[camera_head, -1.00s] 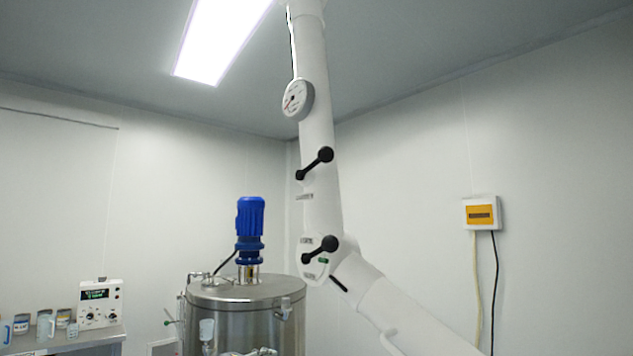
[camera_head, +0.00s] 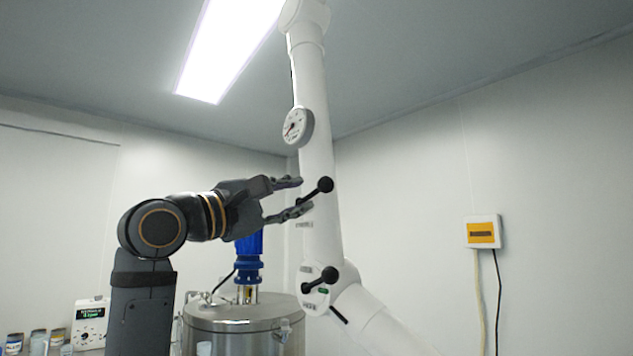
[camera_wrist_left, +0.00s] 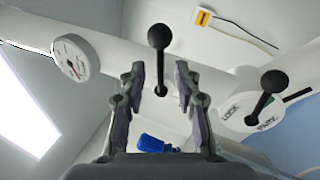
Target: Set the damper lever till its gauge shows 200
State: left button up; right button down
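A black ball-ended lever (camera_head: 325,185) is mounted on a white duct; it also shows in the left wrist view (camera_wrist_left: 160,37). A round white gauge (camera_head: 297,127) sits higher on the duct and shows in the left wrist view (camera_wrist_left: 77,57). Its red needle is visible, but the reading is too small to make out. My left gripper (camera_head: 302,195) is open, with its fingers on either side of the lever's lower shaft in the left wrist view (camera_wrist_left: 160,78). I cannot tell whether they touch it. In the head view the fingers partly hide the shaft. My right gripper is not in view.
A second black ball lever (camera_head: 329,275) sits lower on the duct; in the left wrist view its plate reads LOCK. A steel tank (camera_head: 235,325) with a blue motor (camera_head: 248,268) stands below my left arm. A yellow-fronted wall box (camera_head: 482,232) hangs at right.

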aim_at(316, 192)
pick_arm(q)
jog(key=p+x, duration=0.2)
jog(key=x, duration=0.4)
jog(key=shift+w+d+p, duration=0.1)
jog(key=shift+p, duration=0.3)
grip_shut()
